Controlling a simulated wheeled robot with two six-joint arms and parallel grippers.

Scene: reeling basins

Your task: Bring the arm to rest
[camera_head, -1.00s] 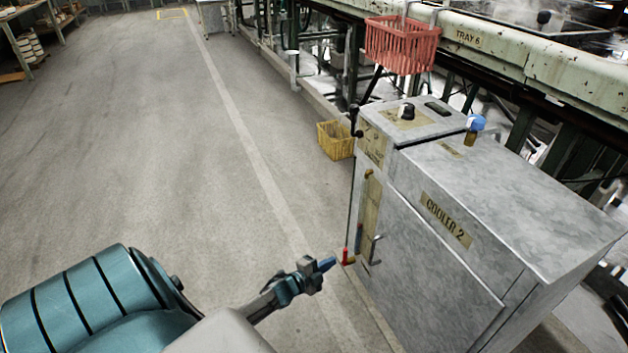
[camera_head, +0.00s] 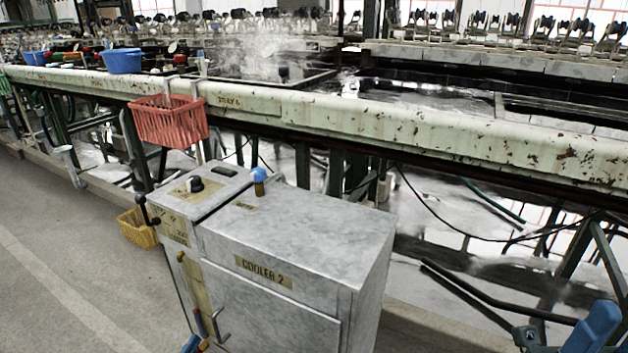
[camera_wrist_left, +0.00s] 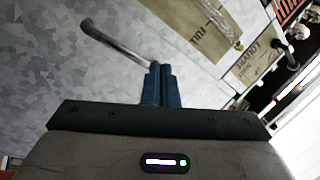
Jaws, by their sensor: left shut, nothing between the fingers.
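My left gripper (camera_head: 190,344) shows only as blue fingertips at the bottom edge of the head view, low in front of the grey cooler labelled COOLER 2 (camera_head: 330,235). In the left wrist view its two dark blue fingers (camera_wrist_left: 160,85) are shut together with nothing between them. A bent metal door handle (camera_wrist_left: 118,42) lies just beyond them in that view; I cannot tell whether they touch it. A blue piece of my own body (camera_head: 597,328) shows at the lower right of the head view; whether it is my right gripper is unclear.
A red basket (camera_head: 170,122) hangs on the long basin's rusty pale rim (camera_head: 420,128) behind the cooler. A yellow basket (camera_head: 137,230) is on the floor left of the cooler. A blue-capped item (camera_head: 259,180) is on the cooler top. The floor (camera_head: 60,290) at left is clear.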

